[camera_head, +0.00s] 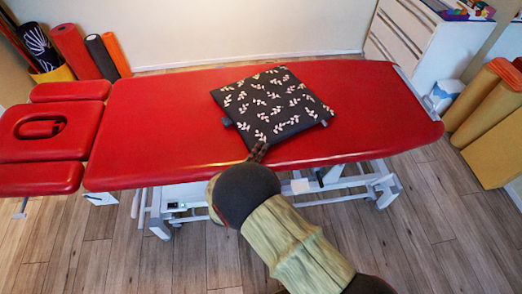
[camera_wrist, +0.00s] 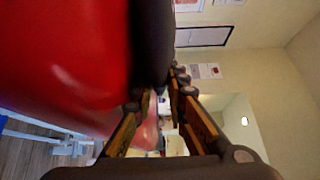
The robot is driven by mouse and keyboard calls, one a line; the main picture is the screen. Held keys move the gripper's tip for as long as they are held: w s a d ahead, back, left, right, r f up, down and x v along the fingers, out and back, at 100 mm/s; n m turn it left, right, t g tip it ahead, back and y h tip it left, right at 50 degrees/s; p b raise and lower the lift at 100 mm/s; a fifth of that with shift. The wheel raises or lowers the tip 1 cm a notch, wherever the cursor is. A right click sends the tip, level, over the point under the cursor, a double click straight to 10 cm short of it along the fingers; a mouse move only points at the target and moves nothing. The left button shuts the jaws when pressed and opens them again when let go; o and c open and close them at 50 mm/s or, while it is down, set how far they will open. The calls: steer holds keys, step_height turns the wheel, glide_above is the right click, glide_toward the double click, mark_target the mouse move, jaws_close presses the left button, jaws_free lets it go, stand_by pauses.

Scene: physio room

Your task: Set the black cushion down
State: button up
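The black cushion (camera_head: 272,103), square with a white leaf pattern, is over the middle of the red treatment table (camera_head: 160,120). My gripper (camera_head: 258,152) is at its near edge, coming from the front of the table. In the wrist view, the cushion (camera_wrist: 152,40) shows edge-on as a dark band running in between the fingertips of my gripper (camera_wrist: 157,92), which look closed on its edge. The red table top (camera_wrist: 60,60) lies close beside it there. I cannot tell whether the cushion's underside touches the table. Small grey-blue bits show at its left and right edges.
Table surface is free left and right of the cushion. The headrest section (camera_head: 40,135) is at the left. Rolled mats (camera_head: 75,50) stand at the back left. A white drawer cabinet (camera_head: 425,40) and yellow rolls (camera_head: 490,100) are at the right.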

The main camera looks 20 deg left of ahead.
steer(key=s+p, duration=0.4)
steer(key=s, duration=0.8)
steer(key=shift+a+f, duration=0.15)
steer(key=shift+a, duration=0.2)
